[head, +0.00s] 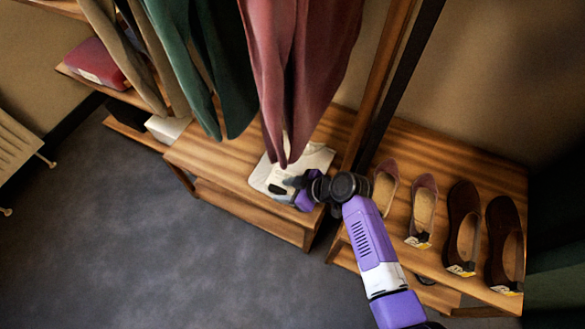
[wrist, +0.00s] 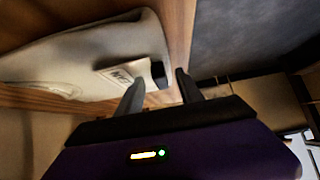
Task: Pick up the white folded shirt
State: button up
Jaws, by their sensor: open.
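The white folded shirt (head: 316,156) lies on the wooden bench under the hanging clothes in the head view. A label with dark print shows near its edge. In the wrist view the shirt (wrist: 75,60) fills the upper left, with its labelled edge close to my fingers. My gripper (wrist: 158,88) is open, its two fingers apart near the shirt's edge and the bench edge. I cannot tell whether a finger touches the shirt. In the head view my gripper (head: 290,190) is at the shirt's front right, and my arm hides part of that side.
The wooden bench (head: 225,160) has free room left of the shirt. Pink trousers (head: 300,70) hang low over the shirt, with green ones (head: 195,60) to the left. A dark post (head: 400,80) stands right of it. Several shoes (head: 463,225) stand on the right shelf.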

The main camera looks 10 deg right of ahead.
jog(key=shift+c, duration=0.2)
grip_shut()
dwell(1.3)
